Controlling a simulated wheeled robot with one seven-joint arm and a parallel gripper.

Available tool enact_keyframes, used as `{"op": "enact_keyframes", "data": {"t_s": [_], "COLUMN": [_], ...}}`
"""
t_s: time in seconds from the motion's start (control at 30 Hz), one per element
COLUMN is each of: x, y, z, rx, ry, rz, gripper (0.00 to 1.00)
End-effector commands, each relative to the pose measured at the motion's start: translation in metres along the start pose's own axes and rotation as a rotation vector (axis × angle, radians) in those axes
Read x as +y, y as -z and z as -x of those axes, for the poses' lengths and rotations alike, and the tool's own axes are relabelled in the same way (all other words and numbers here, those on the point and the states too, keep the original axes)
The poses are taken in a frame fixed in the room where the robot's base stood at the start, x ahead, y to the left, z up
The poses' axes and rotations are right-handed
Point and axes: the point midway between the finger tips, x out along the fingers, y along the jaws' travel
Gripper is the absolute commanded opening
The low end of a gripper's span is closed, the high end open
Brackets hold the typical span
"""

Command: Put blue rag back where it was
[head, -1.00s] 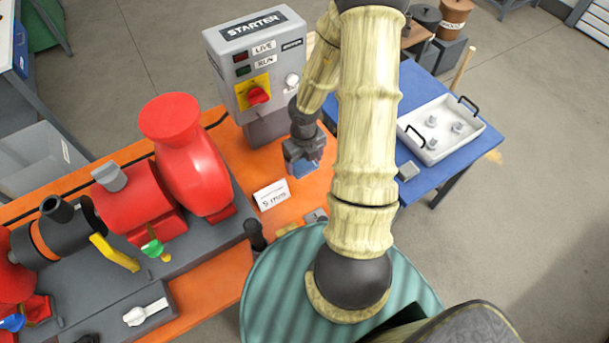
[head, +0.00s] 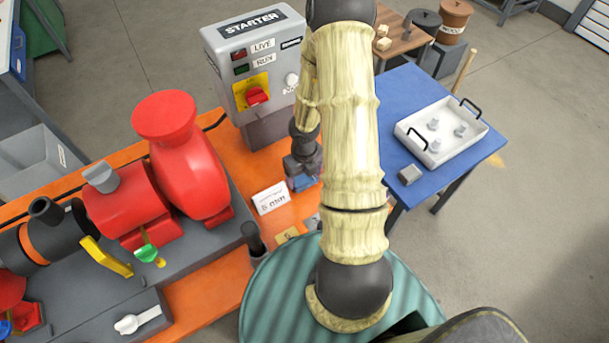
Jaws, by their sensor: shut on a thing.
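My gripper (head: 302,182) hangs over the orange bench top (head: 205,290), in front of the starter box (head: 262,75) and just right of a small white card (head: 270,198). It is shut on the blue rag (head: 304,184), of which only a small blue patch shows at the fingertips. The fingers and my forearm hide the rest of it. I cannot tell whether the rag touches the bench.
A red pump (head: 180,150) stands left on a grey base. A dark upright cylinder (head: 252,238) and a small yellowish block (head: 287,235) are near the gripper. A blue table (head: 400,90) with a white tray (head: 465,143) stands right.

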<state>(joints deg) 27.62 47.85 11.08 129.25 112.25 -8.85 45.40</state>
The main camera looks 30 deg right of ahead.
Motion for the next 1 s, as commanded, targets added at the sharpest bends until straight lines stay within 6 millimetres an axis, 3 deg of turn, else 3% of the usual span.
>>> {"op": "enact_keyframes", "data": {"t_s": [0.2, 0.23, 0.27, 0.67, 1.0], "x": [0.0, 0.0, 0.0, 0.0, -0.001], "y": [0.0, 0.0, 0.0, 0.0, 0.0], "z": [-0.004, -0.003, -0.003, 0.003, 0.061], "rx": [0.0, 0.0, 0.0, 0.0, -0.003], "ry": [0.0, 0.0, 0.0, 0.0, 0.0], "rz": [0.001, 0.001, 0.001, -0.001, -0.004], "gripper": [0.55, 0.8, 0.85, 0.85, 0.85]}}
